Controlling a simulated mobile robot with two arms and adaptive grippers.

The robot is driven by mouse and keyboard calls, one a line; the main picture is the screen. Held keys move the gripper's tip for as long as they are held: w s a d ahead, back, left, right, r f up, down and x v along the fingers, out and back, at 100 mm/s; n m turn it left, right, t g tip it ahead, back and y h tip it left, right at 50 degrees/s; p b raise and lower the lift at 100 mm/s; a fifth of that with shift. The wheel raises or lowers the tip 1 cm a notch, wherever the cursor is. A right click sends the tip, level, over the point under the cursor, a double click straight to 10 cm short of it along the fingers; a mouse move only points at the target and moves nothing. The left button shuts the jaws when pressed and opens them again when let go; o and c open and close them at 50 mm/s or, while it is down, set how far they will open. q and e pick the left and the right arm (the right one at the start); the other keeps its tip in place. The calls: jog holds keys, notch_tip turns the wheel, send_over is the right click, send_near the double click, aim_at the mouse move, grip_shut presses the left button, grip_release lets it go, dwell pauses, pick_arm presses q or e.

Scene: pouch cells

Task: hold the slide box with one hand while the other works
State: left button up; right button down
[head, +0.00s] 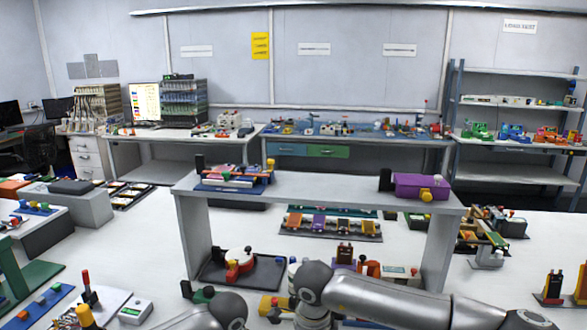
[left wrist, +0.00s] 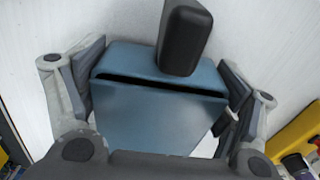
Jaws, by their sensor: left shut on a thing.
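In the left wrist view a blue slide box (left wrist: 155,115) sits between the two fingers of my left gripper (left wrist: 158,92). The finger pads lie against its left and right sides, so the gripper is shut on it. A dark gap runs across the box between its back part and the larger front panel. A black block-like handle (left wrist: 185,38) stands up at its back edge. In the head view I cannot make out this box or my left gripper; arm links cover the bottom edge. My right gripper shows in neither view.
A white raised shelf (head: 330,197) spans the table, with a purple box (head: 420,187) at its right end. A black tray (head: 262,276) lies under its left side. A yellow object (left wrist: 297,135) lies right of my left gripper. Small fixtures crowd the table.

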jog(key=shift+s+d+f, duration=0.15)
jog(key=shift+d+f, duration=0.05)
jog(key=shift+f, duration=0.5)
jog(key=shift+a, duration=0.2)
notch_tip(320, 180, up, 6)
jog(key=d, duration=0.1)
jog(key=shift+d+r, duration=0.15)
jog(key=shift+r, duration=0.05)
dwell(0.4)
